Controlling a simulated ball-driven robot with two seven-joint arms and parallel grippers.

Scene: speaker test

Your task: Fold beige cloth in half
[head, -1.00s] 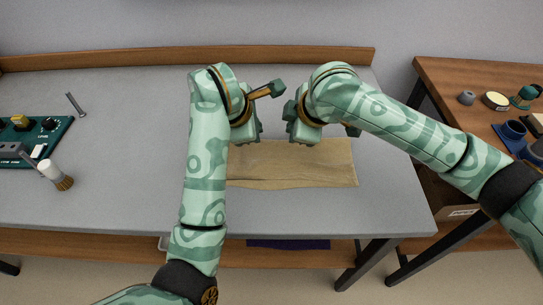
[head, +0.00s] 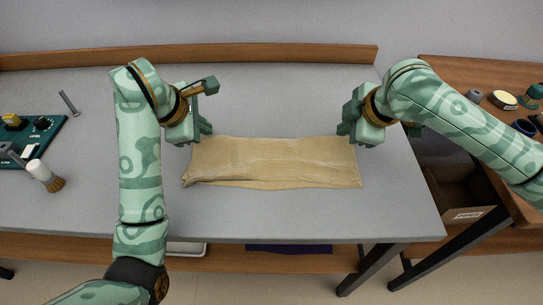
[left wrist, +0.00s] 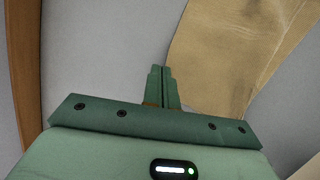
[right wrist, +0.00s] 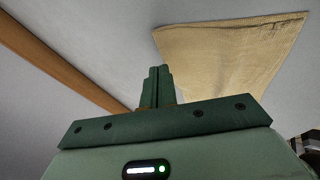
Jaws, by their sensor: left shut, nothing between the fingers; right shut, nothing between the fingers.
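The beige cloth (head: 275,162) lies on the grey table as a long, wide strip, folded over, with some wrinkles and a bunched left end. My left gripper (head: 206,128) is shut and empty beside the cloth's upper left corner. In the left wrist view its fingers (left wrist: 161,72) are together, with the cloth (left wrist: 225,60) to their right. My right gripper (head: 345,128) is shut and empty at the cloth's upper right corner. In the right wrist view its fingers (right wrist: 160,72) are together, with the cloth (right wrist: 230,60) beyond them to the right.
A green panel with knobs (head: 30,138) and a brush (head: 45,175) are at the left of the grey table (head: 300,215). A bolt (head: 68,103) lies near them. A wooden ledge (head: 250,54) runs along the back. A brown side table (head: 470,75) with small items stands at the right.

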